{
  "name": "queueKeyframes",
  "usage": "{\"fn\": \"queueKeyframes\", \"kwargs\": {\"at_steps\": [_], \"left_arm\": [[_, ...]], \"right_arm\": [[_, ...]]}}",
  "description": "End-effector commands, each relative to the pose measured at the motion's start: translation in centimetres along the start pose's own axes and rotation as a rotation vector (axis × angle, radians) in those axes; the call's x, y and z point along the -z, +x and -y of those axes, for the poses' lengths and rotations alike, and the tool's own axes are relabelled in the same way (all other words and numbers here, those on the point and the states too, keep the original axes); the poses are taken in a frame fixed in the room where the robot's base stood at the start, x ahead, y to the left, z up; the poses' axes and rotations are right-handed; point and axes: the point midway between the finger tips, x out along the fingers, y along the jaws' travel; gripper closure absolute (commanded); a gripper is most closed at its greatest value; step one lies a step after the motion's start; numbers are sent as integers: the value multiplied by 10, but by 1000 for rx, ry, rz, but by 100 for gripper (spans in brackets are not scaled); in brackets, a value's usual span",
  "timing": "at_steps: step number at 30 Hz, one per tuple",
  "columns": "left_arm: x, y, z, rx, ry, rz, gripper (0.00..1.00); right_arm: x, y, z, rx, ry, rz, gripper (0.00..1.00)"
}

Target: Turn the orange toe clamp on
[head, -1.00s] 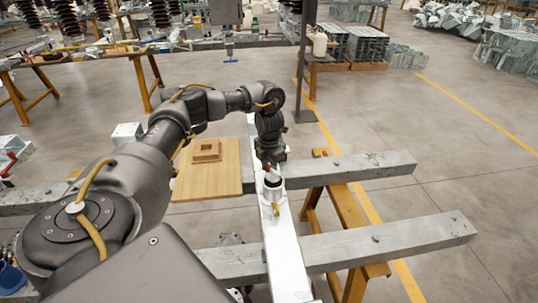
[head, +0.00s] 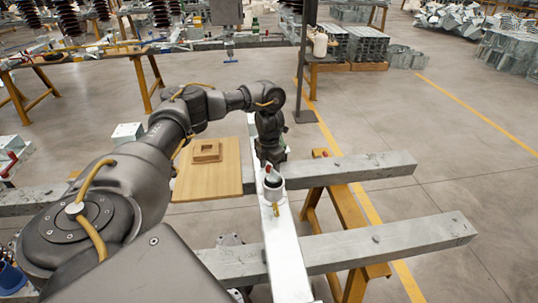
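My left arm reaches in from the left and bends down over the white beam (head: 282,250). My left gripper (head: 271,157) is at its dark lower end, just behind a short white and dark cylinder with a red tip (head: 273,186) standing on the beam. The fingertips are too small and dark to tell whether they are open, or whether they touch anything. A small orange-yellow part (head: 276,209) shows on the beam in front of the cylinder. It may be the toe clamp, but I cannot make out its shape. My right gripper is not in view.
Two grey beams (head: 350,168) (head: 400,240) cross under the white one, on a yellow trestle (head: 352,215). A wooden board (head: 215,180) with a small wooden block (head: 207,151) lies left of the gripper. A small orange-red item (head: 320,153) sits behind the far grey beam.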

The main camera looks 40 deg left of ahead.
Motion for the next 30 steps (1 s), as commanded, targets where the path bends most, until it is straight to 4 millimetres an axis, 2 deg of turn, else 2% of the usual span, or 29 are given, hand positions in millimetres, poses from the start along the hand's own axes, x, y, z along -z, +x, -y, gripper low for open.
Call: {"fn": "queueKeyframes", "kwargs": {"at_steps": [9,15,21,29,30], "left_arm": [[-1,-61,-1,-2,1,5,44],[-1,-92,-1,-2,0,4,44],[0,-105,-1,-1,-1,1,44],[0,-105,-1,0,-1,1,44],[0,-105,-1,0,-1,1,48]], "right_arm": [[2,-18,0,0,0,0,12],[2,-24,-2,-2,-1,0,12],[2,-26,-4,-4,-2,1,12],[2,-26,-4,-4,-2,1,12],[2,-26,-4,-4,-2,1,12]]}}
